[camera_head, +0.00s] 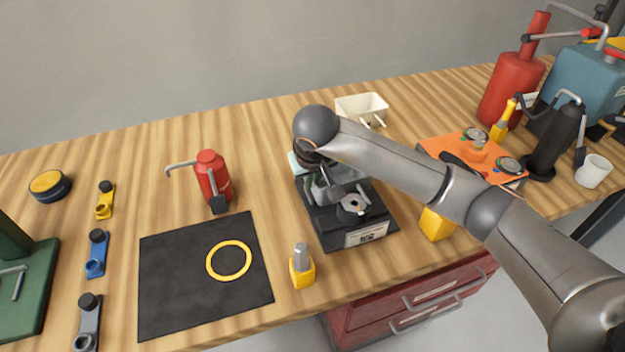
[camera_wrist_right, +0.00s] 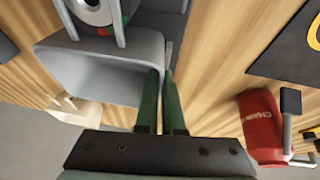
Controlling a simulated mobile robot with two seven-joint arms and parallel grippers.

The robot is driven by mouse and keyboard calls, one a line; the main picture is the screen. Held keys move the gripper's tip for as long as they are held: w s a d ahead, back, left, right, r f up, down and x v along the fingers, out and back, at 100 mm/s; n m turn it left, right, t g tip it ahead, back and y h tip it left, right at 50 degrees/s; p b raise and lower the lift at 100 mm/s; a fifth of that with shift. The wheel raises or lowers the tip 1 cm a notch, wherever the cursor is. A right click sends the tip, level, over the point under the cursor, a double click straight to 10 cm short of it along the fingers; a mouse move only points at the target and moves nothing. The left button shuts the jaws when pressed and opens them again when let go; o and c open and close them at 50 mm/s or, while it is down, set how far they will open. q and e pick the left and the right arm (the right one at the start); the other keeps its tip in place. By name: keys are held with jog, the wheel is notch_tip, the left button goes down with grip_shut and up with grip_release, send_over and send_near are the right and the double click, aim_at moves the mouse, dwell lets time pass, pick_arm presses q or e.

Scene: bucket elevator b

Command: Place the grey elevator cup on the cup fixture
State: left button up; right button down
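The grey elevator cup (camera_wrist_right: 95,60) shows large in the right wrist view, its open side toward the camera. In the head view it is partly hidden by my right arm. The cup fixture (camera_head: 330,226), a black base with a front label and a round clamp part, stands at the middle of the bench. The cup is at the fixture's rear part; whether it rests fully on it I cannot tell. My left gripper is not in view.
A cream cup (camera_head: 362,108) lies behind the fixture. A yellow-based tool (camera_head: 302,268) stands front left of it, a yellow block (camera_head: 436,224) at right. A red can (camera_head: 211,178) and black mat (camera_head: 180,285) with a yellow ring are left. An orange tray (camera_head: 455,148) is right.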

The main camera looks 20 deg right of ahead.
jog(key=shift+w+f, duration=0.1)
jog(key=shift+f, duration=0.15)
jog(key=c, duration=1)
grip_release()
jog(key=shift+r, duration=0.1)
jog(key=shift+c, duration=0.2)
jog(key=shift+r, duration=0.45)
jog(key=v, duration=1.1)
jog(key=shift+s, duration=0.3)
jog(key=shift+r, duration=0.1)
